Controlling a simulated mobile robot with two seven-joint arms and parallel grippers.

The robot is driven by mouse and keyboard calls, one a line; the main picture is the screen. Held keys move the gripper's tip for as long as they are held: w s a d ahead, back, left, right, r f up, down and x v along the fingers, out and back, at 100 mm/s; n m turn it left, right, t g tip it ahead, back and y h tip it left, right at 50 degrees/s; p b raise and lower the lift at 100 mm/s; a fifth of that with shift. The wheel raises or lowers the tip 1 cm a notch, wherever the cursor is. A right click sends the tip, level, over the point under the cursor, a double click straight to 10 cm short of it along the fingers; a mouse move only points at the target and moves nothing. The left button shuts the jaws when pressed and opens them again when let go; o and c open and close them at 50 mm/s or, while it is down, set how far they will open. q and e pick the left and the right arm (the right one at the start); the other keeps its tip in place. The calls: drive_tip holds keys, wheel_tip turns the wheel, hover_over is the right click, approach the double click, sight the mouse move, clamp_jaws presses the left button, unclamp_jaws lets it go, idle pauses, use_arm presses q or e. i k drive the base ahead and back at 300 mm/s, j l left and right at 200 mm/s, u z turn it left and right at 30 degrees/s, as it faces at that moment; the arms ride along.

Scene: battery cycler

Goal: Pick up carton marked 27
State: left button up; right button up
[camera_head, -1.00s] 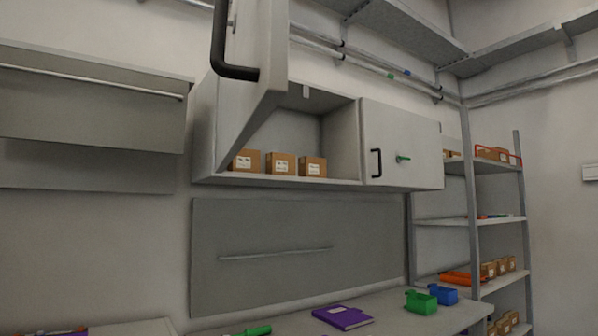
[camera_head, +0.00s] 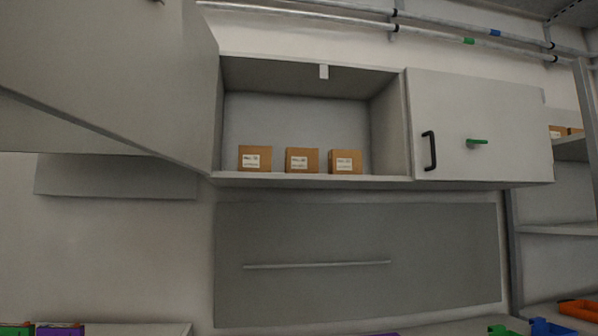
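Three small brown cartons with white labels stand in a row on the floor of an open wall cabinet (camera_head: 388,180). They are the left carton (camera_head: 255,154), the middle carton (camera_head: 302,154) and the right carton (camera_head: 345,156). The label print is too small to read, so I cannot tell which one is marked 27. Neither of my grippers shows in the view.
The cabinet's left door (camera_head: 120,75) stands open at the upper left. The right door (camera_head: 482,125) is shut, with a black handle (camera_head: 429,151) and a green piece (camera_head: 477,142). Below are a grey panel (camera_head: 350,235), a worktop and a blue bin (camera_head: 548,328). Shelving stands at right.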

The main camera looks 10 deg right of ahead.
sight(340, 162)
drive_tip(key=i+l+u, duration=0.45)
drive_tip(key=l, duration=0.35)
drive_tip(key=i+l+u, duration=0.2)
drive_tip(key=l, duration=0.2)
drive_tip(key=i+l+u, duration=0.1)
drive_tip(key=l+u, duration=0.15)
drive_tip(key=l, duration=0.2)
drive_tip(key=i+l+u, duration=0.2)
drive_tip(key=l, duration=0.3)
drive_tip(key=l+u, duration=0.2)
drive_tip(key=l, duration=0.25)
